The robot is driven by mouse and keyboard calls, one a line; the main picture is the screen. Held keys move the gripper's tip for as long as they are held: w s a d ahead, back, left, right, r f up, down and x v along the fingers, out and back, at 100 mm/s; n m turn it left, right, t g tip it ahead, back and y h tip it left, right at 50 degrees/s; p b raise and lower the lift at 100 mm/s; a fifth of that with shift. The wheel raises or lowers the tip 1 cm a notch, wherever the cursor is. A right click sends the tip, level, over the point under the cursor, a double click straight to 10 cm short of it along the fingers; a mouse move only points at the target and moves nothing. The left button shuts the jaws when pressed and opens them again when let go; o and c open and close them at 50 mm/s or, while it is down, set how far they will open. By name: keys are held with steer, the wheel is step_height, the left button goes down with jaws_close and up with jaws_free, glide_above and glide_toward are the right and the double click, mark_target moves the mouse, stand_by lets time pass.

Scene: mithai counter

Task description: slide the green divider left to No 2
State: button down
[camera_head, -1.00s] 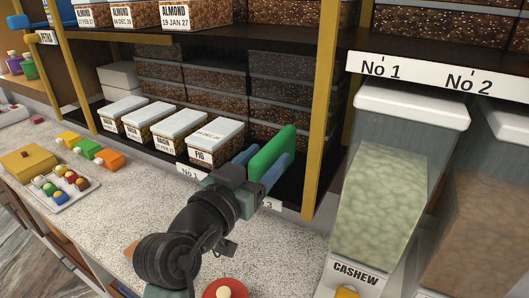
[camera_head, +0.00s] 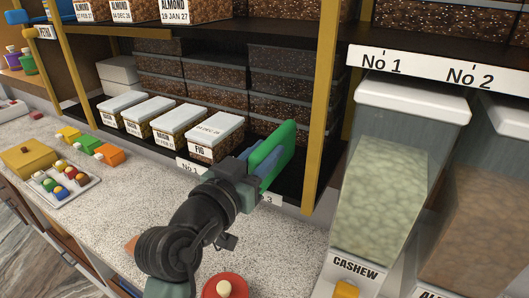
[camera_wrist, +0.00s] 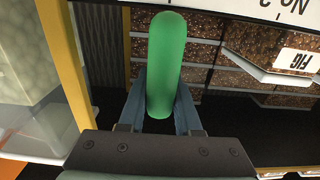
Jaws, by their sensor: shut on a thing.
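The green divider (camera_head: 270,150) stands upright on the lower shelf, right of the white-lidded box labelled FIG (camera_head: 216,135). My gripper (camera_head: 262,165) is shut on the divider, one finger on each side. In the wrist view the divider (camera_wrist: 166,65) sits between the two blue-grey fingers. Another label ending in 3 (camera_head: 268,201) shows behind my wrist.
A yellow post (camera_head: 322,110) stands close right of the divider. Boxes are stacked behind it. A cashew bin (camera_head: 385,180) is further right. A red-based knob (camera_head: 225,288) and a sweets tray (camera_head: 62,186) are on the counter.

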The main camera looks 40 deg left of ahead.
stand_by(0.9)
steer(key=a+b, duration=0.1)
steer(key=a, duration=0.1)
steer(key=s+a+b, duration=0.1)
steer(key=a+b, duration=0.1)
steer(key=a, duration=0.1)
steer(key=s+a+b, duration=0.1)
steer(key=a, duration=0.2)
steer(key=shift+f, duration=0.15)
steer(key=shift+s+a, duration=0.1)
steer(key=shift+a, duration=0.35)
steer(key=c, duration=0.6)
jaws_free()
steer(key=shift+b, duration=0.3)
steer(key=b+v, duration=0.3)
steer(key=v, duration=1)
steer(key=shift+b, duration=0.35)
